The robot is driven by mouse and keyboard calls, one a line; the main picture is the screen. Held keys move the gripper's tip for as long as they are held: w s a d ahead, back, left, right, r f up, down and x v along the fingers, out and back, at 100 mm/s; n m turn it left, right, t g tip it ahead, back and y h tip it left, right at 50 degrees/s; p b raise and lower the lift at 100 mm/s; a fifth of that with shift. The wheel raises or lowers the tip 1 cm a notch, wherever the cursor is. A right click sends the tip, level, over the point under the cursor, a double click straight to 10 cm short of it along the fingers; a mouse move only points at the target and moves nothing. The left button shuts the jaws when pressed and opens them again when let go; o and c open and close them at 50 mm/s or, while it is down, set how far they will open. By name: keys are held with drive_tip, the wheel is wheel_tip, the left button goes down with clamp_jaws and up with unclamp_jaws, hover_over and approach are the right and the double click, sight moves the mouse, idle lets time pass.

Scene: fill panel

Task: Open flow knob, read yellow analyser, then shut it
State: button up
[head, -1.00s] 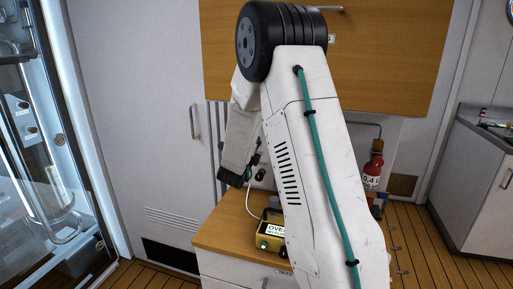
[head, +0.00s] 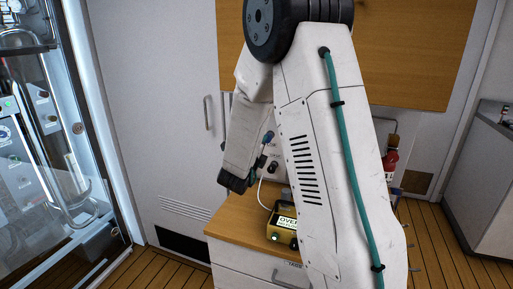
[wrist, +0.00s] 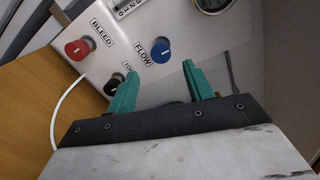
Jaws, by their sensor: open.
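The blue flow knob (wrist: 160,50) is on the pale panel (wrist: 205,45) in the wrist view, beside its FLOW label. My gripper (wrist: 160,70) is open and empty, its teal fingers pointing at the panel with the blue knob ahead of the gap between them. I cannot tell whether they touch anything. In the head view my gripper (head: 256,168) is near the panel, partly hidden by my arm. The yellow analyser (head: 281,236) stands on the wooden top below; its lit display begins with "OVE", the rest hidden behind my arm.
A red knob marked BLEED (wrist: 78,49) and a black knob (wrist: 114,86) are close to the blue one; the black knob's label is partly covered. A gauge (wrist: 213,4) is at the top edge. A white cable (wrist: 68,105) hangs left. A glass cabinet (head: 75,130) stands left.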

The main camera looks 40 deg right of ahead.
drive_tip(key=w+a+f+n+y, duration=0.2)
drive_tip(key=a+f+n+y, duration=0.5)
drive_tip(key=f+n+y, duration=0.15)
drive_tip(key=s+a+n+g+y, duration=0.2)
drive_tip(key=s+a+n+y, duration=0.3)
drive_tip(key=a+n, duration=0.45)
drive_tip(key=s+a+r+n+g+y, duration=0.1)
drive_tip(key=s+a+r+n+g, duration=0.3)
drive_tip(key=s, duration=0.4)
drive_tip(key=s+a+r+n+g+y, duration=0.1)
drive_tip(key=s+a+r+n+y, duration=0.15)
drive_tip(key=s+a+n, duration=0.35)
drive_tip(key=s+r+n+h, duration=0.1)
drive_tip(key=s+r, duration=0.3)
drive_tip(key=s, duration=0.4)
drive_tip(key=s+r+n+h, duration=0.1)
drive_tip(key=s+r+n, duration=0.2)
drive_tip(key=s+r, duration=0.2)
drive_tip(key=shift+s+d+n+g, duration=0.25)
drive_tip(key=shift+s+n+g, duration=0.15)
drive_tip(key=shift+s, duration=1.3)
drive_tip(key=shift+c, duration=0.3)
